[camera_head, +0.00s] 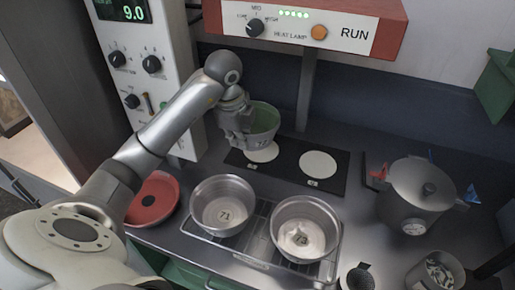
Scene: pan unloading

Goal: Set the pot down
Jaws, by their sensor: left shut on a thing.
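My left gripper (243,136) is shut on the near left wall of a metal pot (266,128). The pot looks greenish inside and carries a small label too small to read. It is over the back edge of the left white disc (262,153) on a black mat (285,169). The right white disc (318,165) is bare. I cannot tell whether the pot touches the mat. My right gripper is not in view.
Two metal pans, labelled 71 (223,205) and 73 (304,229), stand on a wire rack (251,261) in front. The heat lamp (310,25) overhangs the back.

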